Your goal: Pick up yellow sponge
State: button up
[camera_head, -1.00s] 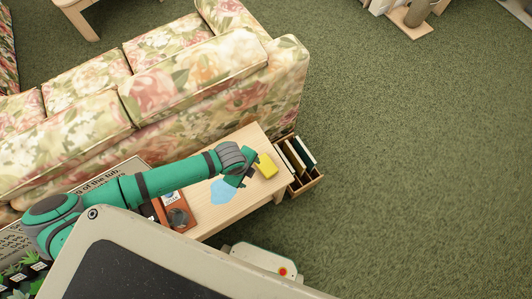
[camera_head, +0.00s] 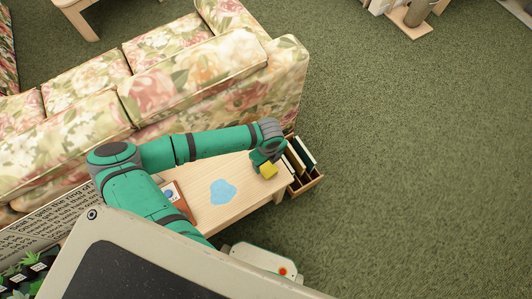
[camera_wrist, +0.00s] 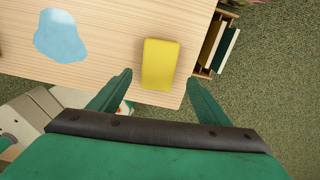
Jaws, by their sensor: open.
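The yellow sponge (camera_head: 267,170) lies on the wooden table near its right end. In the head view my gripper (camera_head: 265,160) is over it and hides part of it. In the wrist view the whole sponge (camera_wrist: 160,64) shows flat on the table top, its long side pointing away from me. My gripper (camera_wrist: 160,85) is open and empty. Its fingers are apart to the left and right of the sponge's near end in the picture, with table visible between. The height of the fingers above the table is hard to tell.
A light blue, irregular flat piece (camera_head: 223,192) lies on the table (camera_head: 245,200), left of the sponge. A wooden rack with upright books or folders (camera_head: 306,172) stands at the table's right end. A floral sofa (camera_head: 190,90) runs behind. Green carpet to the right is clear.

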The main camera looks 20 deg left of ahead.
aim_at(266, 165)
jog(key=shift+w+a+f, duration=0.1)
jog(key=shift+a+f, duration=0.05)
jog(key=shift+f, duration=0.7)
jog(key=shift+s+a+f, duration=0.1)
jog(key=shift+a+f, duration=0.1)
jog(key=shift+f, duration=0.7)
jog(key=shift+w+a+f, duration=0.1)
jog(key=shift+a+f, duration=0.05)
jog(key=shift+f, duration=0.7)
jog(key=shift+c, duration=0.6)
jog(key=c, duration=1)
